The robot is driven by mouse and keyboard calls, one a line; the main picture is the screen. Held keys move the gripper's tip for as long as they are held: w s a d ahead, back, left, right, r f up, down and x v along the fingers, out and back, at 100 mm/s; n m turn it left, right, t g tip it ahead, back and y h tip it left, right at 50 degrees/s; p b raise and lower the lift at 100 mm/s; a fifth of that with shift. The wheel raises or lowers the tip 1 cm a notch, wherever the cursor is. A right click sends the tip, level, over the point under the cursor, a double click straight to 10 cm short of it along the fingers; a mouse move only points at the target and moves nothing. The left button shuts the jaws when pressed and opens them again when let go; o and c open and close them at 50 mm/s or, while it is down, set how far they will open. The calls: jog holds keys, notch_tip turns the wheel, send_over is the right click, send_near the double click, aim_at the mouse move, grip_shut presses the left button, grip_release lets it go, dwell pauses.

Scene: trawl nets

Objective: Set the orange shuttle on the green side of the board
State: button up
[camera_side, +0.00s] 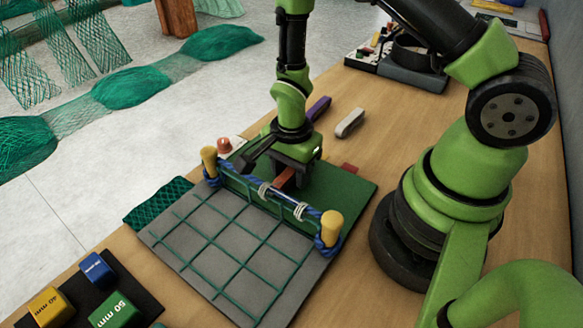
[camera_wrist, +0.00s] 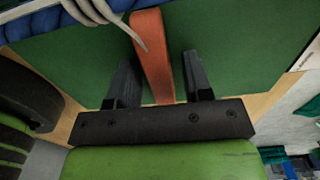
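The orange shuttle (camera_wrist: 153,55) lies over the green side (camera_wrist: 225,45) of the board, its near part between my two fingers. My gripper (camera_wrist: 160,80) is open around it, with a gap on each side in the wrist view. In the side view my gripper (camera_side: 284,180) is low over the green side (camera_side: 340,190), behind the rope, and hides much of the shuttle (camera_side: 285,177). A red-orange bit (camera_side: 349,168) shows right of the gripper at the board's back edge; I cannot tell if it is the same shuttle.
A blue rope (camera_side: 245,184) runs between two yellow posts (camera_side: 331,228) across the board, beside the grey netted side (camera_side: 215,240). A purple shuttle (camera_side: 318,108) and a pale grey one (camera_side: 350,122) lie behind on the table. Mesh gauge blocks (camera_side: 97,269) stand front left.

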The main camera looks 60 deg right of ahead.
jog(key=shift+r, duration=0.1)
notch_tip(320, 180, up, 13)
notch_tip(320, 180, up, 10)
jog(key=n+t, duration=0.3)
jog(key=n, duration=0.3)
send_over(291, 169)
jog(key=s, duration=0.3)
jog(key=s+a+r+n+t+y, duration=0.1)
jog(key=s+r+n+t+y, duration=0.1)
jog(key=s+r+n+t, duration=0.2)
jog(key=shift+s+r+n, duration=1.3)
jog(key=shift+s+n, duration=0.7)
jog(key=shift+s, duration=0.15)
jog(key=shift+a, duration=0.1)
